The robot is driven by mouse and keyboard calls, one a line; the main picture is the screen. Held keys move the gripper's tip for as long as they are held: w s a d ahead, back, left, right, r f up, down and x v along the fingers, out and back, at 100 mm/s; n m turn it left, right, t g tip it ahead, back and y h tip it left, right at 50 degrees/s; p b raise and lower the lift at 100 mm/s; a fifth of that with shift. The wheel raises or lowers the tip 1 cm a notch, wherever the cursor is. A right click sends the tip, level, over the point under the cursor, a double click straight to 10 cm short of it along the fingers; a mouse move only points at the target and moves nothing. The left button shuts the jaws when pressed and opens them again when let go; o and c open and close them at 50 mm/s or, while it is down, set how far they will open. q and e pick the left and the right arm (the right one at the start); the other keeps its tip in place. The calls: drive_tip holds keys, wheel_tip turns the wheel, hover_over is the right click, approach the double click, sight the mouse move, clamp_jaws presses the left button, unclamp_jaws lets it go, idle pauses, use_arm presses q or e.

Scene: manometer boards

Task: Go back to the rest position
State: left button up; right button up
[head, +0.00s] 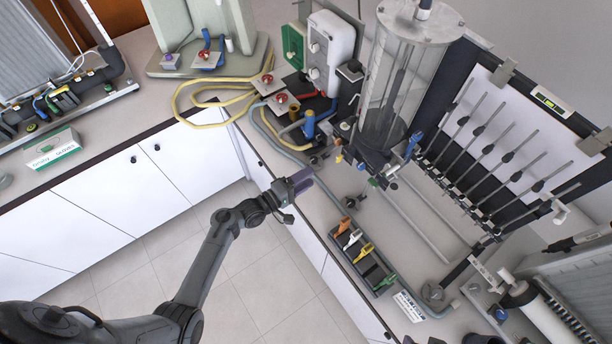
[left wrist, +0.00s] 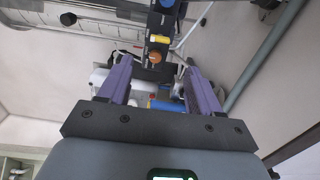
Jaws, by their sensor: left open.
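My left gripper (head: 300,182) reaches in from the lower left in the head view and hovers at the front edge of the counter, left of the clip tray. In the left wrist view its two purple fingers (left wrist: 160,90) stand apart with nothing held between them. Beyond the fingers, that view shows blurred fittings of the bench apparatus, including an orange knob (left wrist: 155,57) and a blue cylinder (left wrist: 167,105). My right gripper does not show in either view.
A grey tray (head: 376,292) with coloured clips lies right of my left gripper. Behind stand a clear cylinder (head: 402,85) and the manometer board (head: 510,135) with several tubes. Yellow hoses (head: 205,97) lie on the counter. Open floor (head: 250,285) lies in front of the cabinets.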

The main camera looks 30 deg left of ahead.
use_arm(q)
drive_tip(key=s+d+f+m+g+y+p, duration=0.1)
drive_tip(key=s+d+m+g+p, duration=0.25)
drive_tip(key=s, duration=0.95)
drive_tip(key=s+a+r+m+g+y+p, duration=0.2)
drive_tip(key=s+r+m+g+y, duration=0.4)
drive_tip(key=s, duration=0.8)
wheel_tip(320, 180, up, 7)
drive_tip(key=a+m+g, duration=0.1)
drive_tip(key=m+g, duration=0.2)
drive_tip(key=m, duration=0.2)
drive_tip(key=shift+s+y, duration=0.3)
drive_tip(key=shift+s, duration=0.05)
drive_tip(key=shift+a+f, duration=0.1)
